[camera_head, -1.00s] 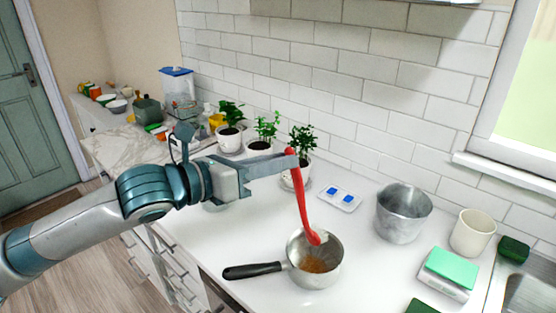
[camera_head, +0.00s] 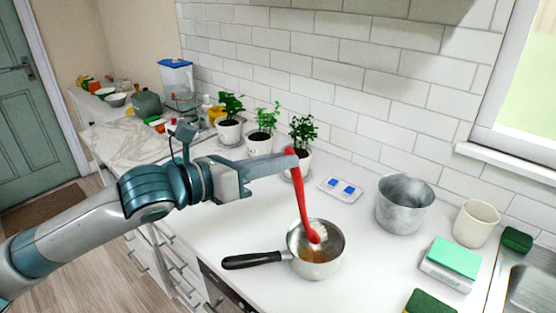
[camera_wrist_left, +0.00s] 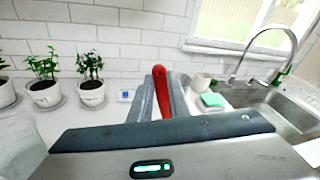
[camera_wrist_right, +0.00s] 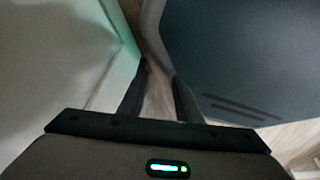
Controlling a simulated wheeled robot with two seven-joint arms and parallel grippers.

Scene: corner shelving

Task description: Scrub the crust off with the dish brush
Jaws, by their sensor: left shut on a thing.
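The red dish brush (camera_head: 303,205) is held by its upper end in my left gripper (camera_head: 290,161), which is shut on it. The brush hangs down steeply and its head is inside the saucepan (camera_head: 322,268). A brown crust (camera_head: 313,255) shows on the pan's inside bottom, partly hidden by the brush head; whether the bristles touch it I cannot tell. The pan's black handle (camera_head: 252,260) points left. The left wrist view shows the red handle (camera_wrist_left: 161,90) between the fingers. My right gripper (camera_wrist_right: 160,95) shows in its own wrist view, fingers apart with nothing between them.

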